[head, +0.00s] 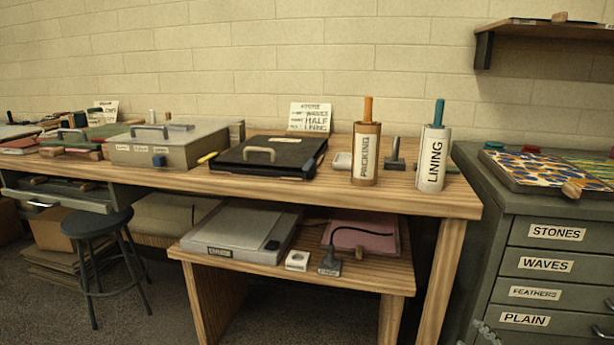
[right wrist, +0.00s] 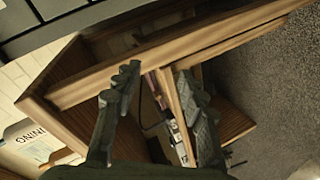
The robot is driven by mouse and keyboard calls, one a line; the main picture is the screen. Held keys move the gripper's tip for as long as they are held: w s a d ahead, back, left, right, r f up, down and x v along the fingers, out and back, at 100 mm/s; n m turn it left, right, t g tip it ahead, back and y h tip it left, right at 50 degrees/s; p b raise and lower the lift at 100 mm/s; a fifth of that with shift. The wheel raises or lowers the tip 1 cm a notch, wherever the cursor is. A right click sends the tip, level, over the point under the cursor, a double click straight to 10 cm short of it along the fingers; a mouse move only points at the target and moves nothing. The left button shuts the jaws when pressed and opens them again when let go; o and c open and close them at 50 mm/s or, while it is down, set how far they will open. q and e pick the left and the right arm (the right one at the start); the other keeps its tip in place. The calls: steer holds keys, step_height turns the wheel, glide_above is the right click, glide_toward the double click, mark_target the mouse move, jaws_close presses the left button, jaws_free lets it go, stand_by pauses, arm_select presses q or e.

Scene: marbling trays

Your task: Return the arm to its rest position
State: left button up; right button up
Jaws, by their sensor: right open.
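In the right wrist view my right gripper (right wrist: 158,88) is open, its two dark fingers spread with nothing between them. Behind the fingers lie wooden parts of the bench and its lower shelf, seen at a tilt. In the head view a small grey piece at the bottom edge, in front of the drawer cabinet, looks like the tip of my right gripper (head: 487,334). The rest of that arm is out of the head view. My left gripper is in neither view.
The wooden bench (head: 460,199) holds the PACKING container (head: 366,155), the LINING container (head: 432,160) and a black case (head: 262,160). The grey drawer cabinet (head: 480,235) stands at the right, a dark stool (head: 95,222) at the left. Open floor (right wrist: 270,90) shows in the wrist view.

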arm_select(q)
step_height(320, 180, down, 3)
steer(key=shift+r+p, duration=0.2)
steer(key=shift+p, duration=0.2)
arm_select(e)
steer(key=s+a+f+m+g, duration=0.3)
steer(key=s+f, duration=0.2)
steer(key=s, duration=0.4)
steer(key=s+a+f+m+g, duration=0.3)
steer(key=s+f, duration=0.3)
steer(key=s, duration=0.2)
steer(key=s+a+f+m+g, duration=0.3)
steer(key=s+f+g, duration=0.2)
steer(key=s, duration=0.4)
steer(key=shift+s+f, duration=0.35)
steer(key=shift+f, duration=0.1)
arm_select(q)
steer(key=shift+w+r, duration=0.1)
